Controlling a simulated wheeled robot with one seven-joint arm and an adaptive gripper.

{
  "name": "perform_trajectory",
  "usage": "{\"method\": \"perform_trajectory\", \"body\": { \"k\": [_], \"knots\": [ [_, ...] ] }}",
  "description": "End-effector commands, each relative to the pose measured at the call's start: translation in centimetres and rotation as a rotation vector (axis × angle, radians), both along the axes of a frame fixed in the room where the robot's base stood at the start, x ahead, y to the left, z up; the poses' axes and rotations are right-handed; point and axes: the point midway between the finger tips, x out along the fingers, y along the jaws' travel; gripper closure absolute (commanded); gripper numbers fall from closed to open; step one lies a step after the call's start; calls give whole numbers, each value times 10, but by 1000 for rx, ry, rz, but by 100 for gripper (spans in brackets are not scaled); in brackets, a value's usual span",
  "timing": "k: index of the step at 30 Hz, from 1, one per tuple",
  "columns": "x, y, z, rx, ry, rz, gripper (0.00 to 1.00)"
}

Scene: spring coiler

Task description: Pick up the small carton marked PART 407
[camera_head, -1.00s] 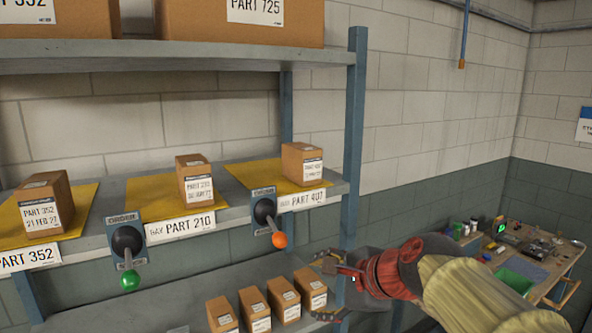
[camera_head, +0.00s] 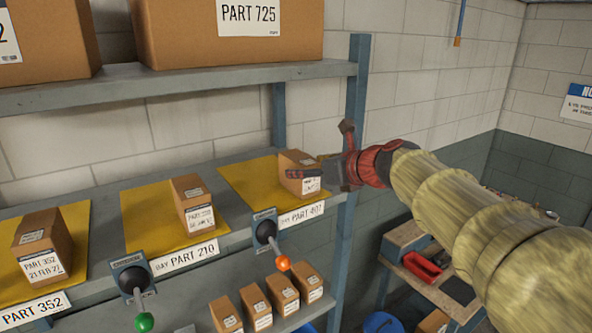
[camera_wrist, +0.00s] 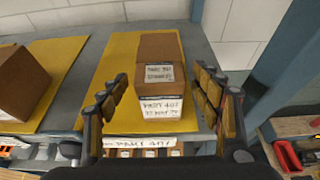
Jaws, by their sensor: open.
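The small carton marked PART 407 (camera_head: 299,173) stands on a yellow mat (camera_head: 246,180) on the middle shelf, above the bay label PART 407. In the wrist view the carton (camera_wrist: 160,78) stands upright ahead, its labelled face towards me. My gripper (camera_head: 318,172) is at the shelf's front edge by the carton's right side. In the wrist view my gripper (camera_wrist: 164,97) is open, one finger set to the left of the carton and one to the right. A gap shows between the left fingers and the carton; the right fingers look closer to it.
A blue shelf post (camera_head: 355,100) stands close to my gripper. Levers with an orange knob (camera_head: 283,263) and a green knob (camera_head: 144,322) stick out in front. The PART 210 carton (camera_head: 193,203) stands to the left. The upper shelf (camera_head: 180,84) hangs above.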

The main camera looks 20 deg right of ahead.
Motion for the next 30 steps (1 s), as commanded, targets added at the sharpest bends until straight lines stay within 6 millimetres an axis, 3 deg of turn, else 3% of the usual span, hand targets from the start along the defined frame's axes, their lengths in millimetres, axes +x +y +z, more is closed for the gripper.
{"method": "perform_trajectory", "body": {
  "k": [15,22,30],
  "knots": [
    [47,16,-23,-1,-2,1,35],
    [49,16,-24,-3,-2,-1,35],
    [49,16,-24,-3,-2,-1,50]
  ]
}}
